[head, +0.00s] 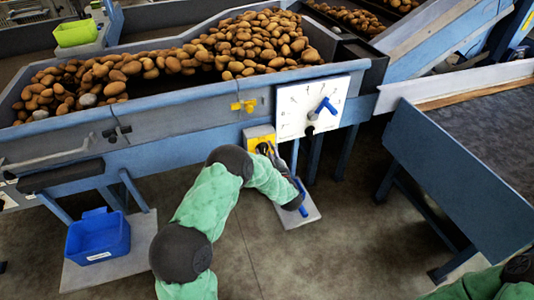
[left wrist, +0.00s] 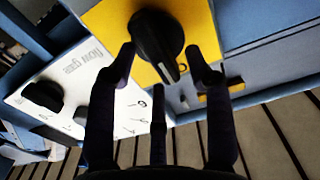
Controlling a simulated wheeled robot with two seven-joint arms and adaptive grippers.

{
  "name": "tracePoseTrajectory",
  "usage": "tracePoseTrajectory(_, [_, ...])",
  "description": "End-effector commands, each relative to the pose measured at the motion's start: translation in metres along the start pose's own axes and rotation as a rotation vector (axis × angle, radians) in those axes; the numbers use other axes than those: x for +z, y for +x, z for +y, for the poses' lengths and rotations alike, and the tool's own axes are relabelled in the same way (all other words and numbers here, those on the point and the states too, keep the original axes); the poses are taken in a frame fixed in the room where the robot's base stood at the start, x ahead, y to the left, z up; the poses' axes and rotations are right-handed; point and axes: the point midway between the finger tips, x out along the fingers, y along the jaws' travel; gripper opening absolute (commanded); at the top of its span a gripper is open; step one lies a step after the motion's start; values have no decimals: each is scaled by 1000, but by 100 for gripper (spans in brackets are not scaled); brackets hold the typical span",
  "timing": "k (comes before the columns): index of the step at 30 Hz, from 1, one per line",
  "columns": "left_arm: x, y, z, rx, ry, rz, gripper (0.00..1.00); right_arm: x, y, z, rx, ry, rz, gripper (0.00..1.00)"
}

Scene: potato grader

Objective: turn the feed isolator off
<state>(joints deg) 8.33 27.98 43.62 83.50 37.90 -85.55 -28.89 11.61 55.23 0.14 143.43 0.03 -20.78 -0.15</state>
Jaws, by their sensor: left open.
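The feed isolator is a black rotary knob (left wrist: 157,40) on a yellow plate (left wrist: 195,15) in the left wrist view. A pale bar marks the knob's face, and a small "O" shows on the plate near its lower end. The yellow plate (head: 259,133) also shows in the head view on the machine's front, with the knob mostly hidden by my arm. My left gripper (left wrist: 160,58) is open, with one fingertip on either side of the knob; I cannot tell whether they touch it. In the head view my left gripper (head: 264,148) is partly hidden. My right gripper is out of view.
A white dial panel (head: 295,105) with a blue lever (head: 322,106) stands right beside the yellow plate. A small yellow handle (head: 243,105) is above left. The potato trough (head: 170,112) runs above. A blue bin (head: 98,236) sits low at left.

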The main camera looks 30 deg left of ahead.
Motion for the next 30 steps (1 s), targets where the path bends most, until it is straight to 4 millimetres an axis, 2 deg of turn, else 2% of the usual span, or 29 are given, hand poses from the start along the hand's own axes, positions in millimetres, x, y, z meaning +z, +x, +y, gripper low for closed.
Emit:
tracePoseTrajectory(2, [0, 0, 0, 0, 0, 0, 52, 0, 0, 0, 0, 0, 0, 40])
tracePoseTrajectory(6, [0, 0, 0, 0, 0, 0, 12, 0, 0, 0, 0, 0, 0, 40])
tracePoseTrajectory(7, [0, 0, 0, 0, 0, 0, 4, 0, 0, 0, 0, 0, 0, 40])
tracePoseTrajectory(8, [0, 0, 0, 0, 0, 0, 0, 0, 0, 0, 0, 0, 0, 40])
tracePoseTrajectory(20, [0, -1, 1, 0, 51, -1, 0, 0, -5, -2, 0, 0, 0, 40])
tracePoseTrajectory(30, [0, -1, 4, -1, 291, -2, 0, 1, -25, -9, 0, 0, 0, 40])
